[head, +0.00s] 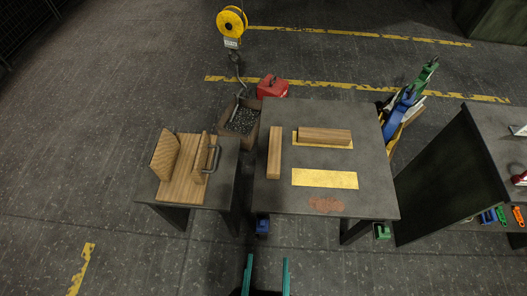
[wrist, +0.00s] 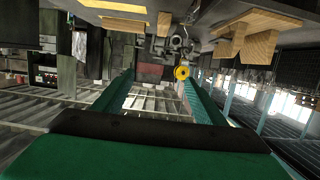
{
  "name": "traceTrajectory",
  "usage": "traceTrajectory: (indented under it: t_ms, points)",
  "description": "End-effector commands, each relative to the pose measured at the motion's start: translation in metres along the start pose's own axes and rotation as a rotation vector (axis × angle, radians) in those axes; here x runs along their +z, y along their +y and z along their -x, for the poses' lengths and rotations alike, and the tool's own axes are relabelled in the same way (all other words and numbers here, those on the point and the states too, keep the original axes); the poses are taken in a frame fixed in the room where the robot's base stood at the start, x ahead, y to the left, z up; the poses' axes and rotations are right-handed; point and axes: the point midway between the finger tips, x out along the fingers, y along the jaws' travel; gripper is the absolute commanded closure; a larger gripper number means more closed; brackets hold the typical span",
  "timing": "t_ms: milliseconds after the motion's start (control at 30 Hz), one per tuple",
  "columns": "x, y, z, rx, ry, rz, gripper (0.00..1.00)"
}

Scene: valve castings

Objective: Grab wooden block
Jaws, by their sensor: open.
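One wooden block (head: 274,152) lies lengthwise near the left edge of the dark table (head: 270,193) in the head view. A second wooden block (head: 324,135) lies crosswise on the rear yellow patch of the same table. My gripper (head: 267,259) shows at the bottom of the head view, in front of the table and apart from both blocks. Its teal fingers are open with nothing between them. The fingers also show in the wrist view (wrist: 158,77), which looks upside down.
A bare yellow patch (head: 325,178) and a reddish-brown patch (head: 326,204) lie on the table. A smaller table at left carries a wooden fixture (head: 182,190) with upright plates and a handle. A dark bin (head: 242,118) and red box (head: 272,87) stand behind. A dark bench (head: 452,170) is at right.

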Motion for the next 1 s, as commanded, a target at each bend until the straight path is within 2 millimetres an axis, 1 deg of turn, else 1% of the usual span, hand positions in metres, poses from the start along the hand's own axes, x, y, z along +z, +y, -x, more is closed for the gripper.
traceTrajectory:
  t_ms: [167,300,367,400,467,500,567,600,667,700,733,900,1000]
  points:
    - [0.030,-0.003,-0.049,0.010,-0.011,-0.014,0.35]
    - [0.054,-0.005,-0.097,0.016,-0.032,-0.024,0.35]
    - [0.062,-0.005,-0.119,0.017,-0.040,-0.026,0.35]
    - [0.067,-0.006,-0.134,0.017,-0.045,-0.028,0.35]
    - [0.072,-0.007,-0.157,0.017,-0.053,-0.029,0.35]
    - [0.075,-0.007,-0.172,0.016,-0.059,-0.029,0.35]
    - [0.079,-0.008,-0.196,0.014,-0.067,-0.029,0.35]
    - [0.080,-0.008,-0.211,0.013,-0.072,-0.029,0.35]
    - [0.081,-0.008,-0.235,0.012,-0.081,-0.029,0.35]
    - [0.081,-0.008,-0.252,0.010,-0.086,-0.028,0.35]
    - [0.081,-0.008,-0.264,0.009,-0.090,-0.027,0.35]
    - [0.071,-0.006,-0.331,0.001,-0.113,-0.017,0.35]
    - [0.064,-0.003,-0.363,-0.002,-0.127,-0.011,0.35]
